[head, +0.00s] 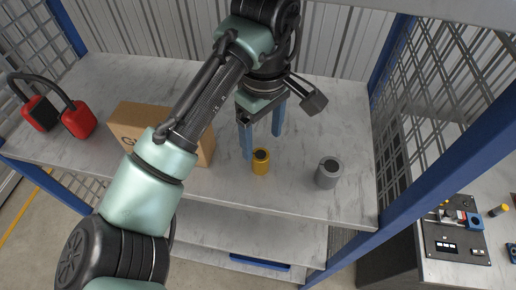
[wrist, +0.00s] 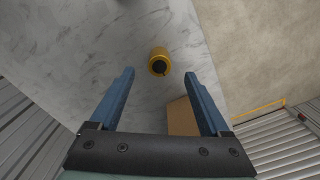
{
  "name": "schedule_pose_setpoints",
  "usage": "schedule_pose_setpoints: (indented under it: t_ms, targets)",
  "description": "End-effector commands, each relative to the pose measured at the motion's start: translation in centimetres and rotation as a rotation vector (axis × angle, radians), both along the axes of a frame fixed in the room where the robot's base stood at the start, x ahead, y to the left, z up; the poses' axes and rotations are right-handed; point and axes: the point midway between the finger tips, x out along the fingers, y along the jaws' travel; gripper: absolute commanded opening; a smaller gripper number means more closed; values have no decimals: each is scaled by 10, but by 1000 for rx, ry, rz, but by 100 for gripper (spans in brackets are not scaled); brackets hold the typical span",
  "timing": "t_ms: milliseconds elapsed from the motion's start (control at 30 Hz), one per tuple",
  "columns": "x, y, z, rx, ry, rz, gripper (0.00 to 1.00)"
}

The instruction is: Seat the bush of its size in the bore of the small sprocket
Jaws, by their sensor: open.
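A yellow bush (head: 261,167) with a dark bore stands upright on the marbled shelf, near its front. A larger grey bush (head: 326,179) stands upright to its right. My gripper (head: 262,146) is open and empty, its blue fingers pointing down above the shelf beside the yellow bush. In the wrist view the yellow bush (wrist: 165,53) lies just beyond the fingertips of my gripper (wrist: 159,75), roughly midway between them. I cannot make out the small sprocket; small blue parts (head: 475,221) show on the bench at the right, too small to identify.
A cardboard box (head: 204,149) and red-and-black ear defenders (head: 78,119) stand left on the shelf (head: 340,120). A blue post (head: 440,185) and mesh panel close its right side. Beyond is a bench with a black panel (head: 445,243) and another yellow piece (head: 498,210).

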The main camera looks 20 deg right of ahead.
Motion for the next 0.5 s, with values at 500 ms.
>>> schedule_pose_setpoints:
  t_ms: [500]
  targets:
    - [4,2,-56,-4,-3,-3,80]
